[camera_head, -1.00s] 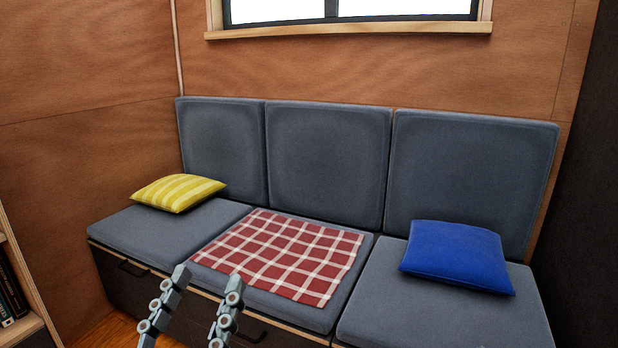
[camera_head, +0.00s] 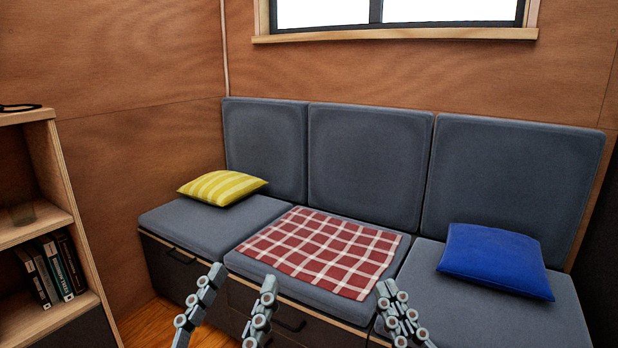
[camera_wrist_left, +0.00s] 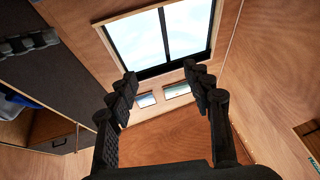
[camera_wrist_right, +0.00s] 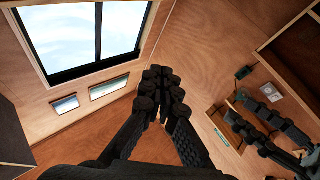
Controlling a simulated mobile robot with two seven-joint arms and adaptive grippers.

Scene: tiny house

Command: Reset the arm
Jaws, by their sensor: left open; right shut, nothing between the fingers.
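My left gripper (camera_head: 243,278) is at the bottom of the head view, its two fingers spread and nothing between them. It appears in front of the seat bench. In the left wrist view its fingers (camera_wrist_left: 160,73) are apart, with the window and wall beyond. My right gripper (camera_head: 389,290) is at the bottom, right of the left one, its fingers together and empty. The right wrist view shows its fingertips (camera_wrist_right: 160,72) meeting. The left gripper's fingers also show at the right of that view (camera_wrist_right: 256,95). Neither gripper holds anything.
A grey cushioned bench (camera_head: 515,305) carries a yellow striped pillow (camera_head: 222,188), a red checked cloth (camera_head: 318,250) and a blue pillow (camera_head: 495,261). A wooden shelf (camera_head: 35,235) with several books (camera_head: 50,268) stands at the left. A window (camera_head: 395,12) is above the bench.

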